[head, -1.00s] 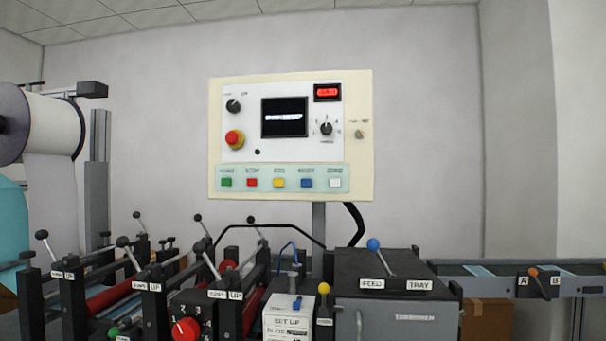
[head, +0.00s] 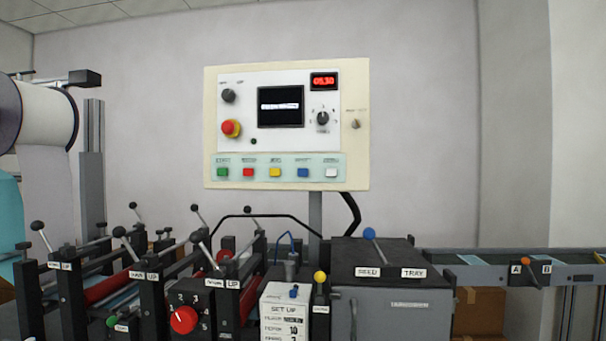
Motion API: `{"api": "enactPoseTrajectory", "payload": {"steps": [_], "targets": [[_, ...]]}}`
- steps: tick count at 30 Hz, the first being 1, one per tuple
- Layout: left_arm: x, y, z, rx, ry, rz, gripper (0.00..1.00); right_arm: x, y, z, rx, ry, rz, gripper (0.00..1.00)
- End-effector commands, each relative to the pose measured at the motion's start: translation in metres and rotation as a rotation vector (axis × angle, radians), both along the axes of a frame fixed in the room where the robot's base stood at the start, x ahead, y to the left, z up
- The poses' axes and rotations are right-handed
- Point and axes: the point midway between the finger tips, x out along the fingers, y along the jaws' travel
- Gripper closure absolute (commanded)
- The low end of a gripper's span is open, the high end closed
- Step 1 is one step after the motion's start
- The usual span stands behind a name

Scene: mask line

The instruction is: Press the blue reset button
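The blue button (head: 303,173) sits in the button row along the lower part of the control panel (head: 362,90). It is the fourth from the left, between the yellow button (head: 274,172) and the white button (head: 331,173). A small label above it is too blurred to read with certainty. The panel stands on a grey post behind the machine. Nothing covers the blue button. Neither of my grippers shows in the head view.
The panel also holds a red emergency knob (head: 230,128), a dark screen (head: 281,106) and a rotary dial (head: 322,118). Below stand black-knobbed levers, a red dial (head: 184,320), a blue-knobbed lever (head: 369,234) and a dark feed tray box (head: 375,256). Space before the panel is clear.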

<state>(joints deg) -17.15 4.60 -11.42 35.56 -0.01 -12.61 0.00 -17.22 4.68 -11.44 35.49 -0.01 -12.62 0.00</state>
Motion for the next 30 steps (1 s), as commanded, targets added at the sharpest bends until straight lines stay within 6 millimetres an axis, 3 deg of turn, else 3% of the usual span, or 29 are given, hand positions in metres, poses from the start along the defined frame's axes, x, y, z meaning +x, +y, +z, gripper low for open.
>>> {"api": "enactPoseTrajectory", "payload": {"steps": [1,2,3,30], "targets": [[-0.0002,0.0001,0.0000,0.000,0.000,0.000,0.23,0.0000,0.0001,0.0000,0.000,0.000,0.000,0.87],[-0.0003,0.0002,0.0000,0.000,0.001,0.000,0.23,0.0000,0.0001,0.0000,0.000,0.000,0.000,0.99],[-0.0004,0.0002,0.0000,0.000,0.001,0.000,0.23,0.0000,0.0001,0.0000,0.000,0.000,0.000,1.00],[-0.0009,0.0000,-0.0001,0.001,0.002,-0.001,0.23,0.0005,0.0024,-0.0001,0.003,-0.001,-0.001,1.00]]}}
